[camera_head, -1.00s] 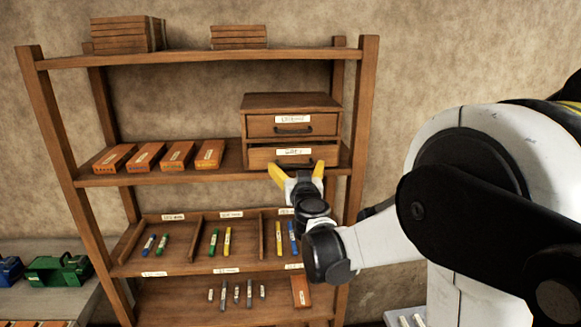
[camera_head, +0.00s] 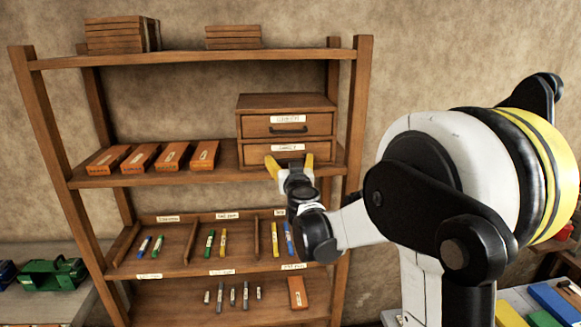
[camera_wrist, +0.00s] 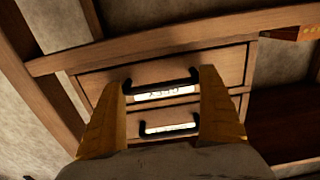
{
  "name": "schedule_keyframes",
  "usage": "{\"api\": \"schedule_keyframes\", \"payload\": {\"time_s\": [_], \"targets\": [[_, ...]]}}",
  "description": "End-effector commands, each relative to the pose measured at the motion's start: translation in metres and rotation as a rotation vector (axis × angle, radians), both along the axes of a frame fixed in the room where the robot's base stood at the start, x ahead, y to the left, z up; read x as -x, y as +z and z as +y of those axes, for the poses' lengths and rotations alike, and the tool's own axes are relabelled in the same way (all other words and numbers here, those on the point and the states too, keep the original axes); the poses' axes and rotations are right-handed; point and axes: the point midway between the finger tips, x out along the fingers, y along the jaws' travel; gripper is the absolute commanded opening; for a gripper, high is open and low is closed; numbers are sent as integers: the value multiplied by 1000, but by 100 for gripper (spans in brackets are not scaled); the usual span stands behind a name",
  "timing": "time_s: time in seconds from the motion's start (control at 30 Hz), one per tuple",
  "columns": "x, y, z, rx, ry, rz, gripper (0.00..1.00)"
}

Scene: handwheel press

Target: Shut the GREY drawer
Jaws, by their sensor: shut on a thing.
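A wooden two-drawer cabinet (camera_head: 287,101) stands on the right of the middle shelf. Its lower drawer (camera_head: 320,149) has a white label, seemingly reading GREY, and looks about flush with the cabinet front. In the wrist view the picture is upside down, and the lower drawer (camera_wrist: 160,68) is the one nearest the top. My gripper (camera_head: 290,161) is at this drawer's front, its yellow fingers spread across the black handle (camera_wrist: 163,83) and shut on its two ends. The gripper hides this handle in the head view. The upper drawer (camera_head: 258,126) looks closed.
Several orange boxes (camera_head: 172,157) lie left of the cabinet on the same shelf. Below, a divided shelf (camera_head: 180,262) holds coloured sticks close beneath my gripper. The right shelf post (camera_head: 355,130) stands beside the cabinet. A green machine (camera_head: 52,273) sits at the lower left.

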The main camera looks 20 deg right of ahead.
Motion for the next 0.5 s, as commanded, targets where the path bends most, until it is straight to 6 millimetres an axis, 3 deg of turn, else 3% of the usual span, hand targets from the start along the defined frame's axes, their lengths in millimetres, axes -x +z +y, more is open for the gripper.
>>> {"api": "schedule_keyframes", "payload": {"time_s": [0.23, 0.27, 0.3, 0.5], "targets": [[-3, 1, -2, 0, -3, 0, 48], [-3, 1, -2, 0, -3, 0, 95], [-3, 1, -2, 0, -2, 0, 100], [-2, 1, -2, 0, -2, 0, 100]]}}
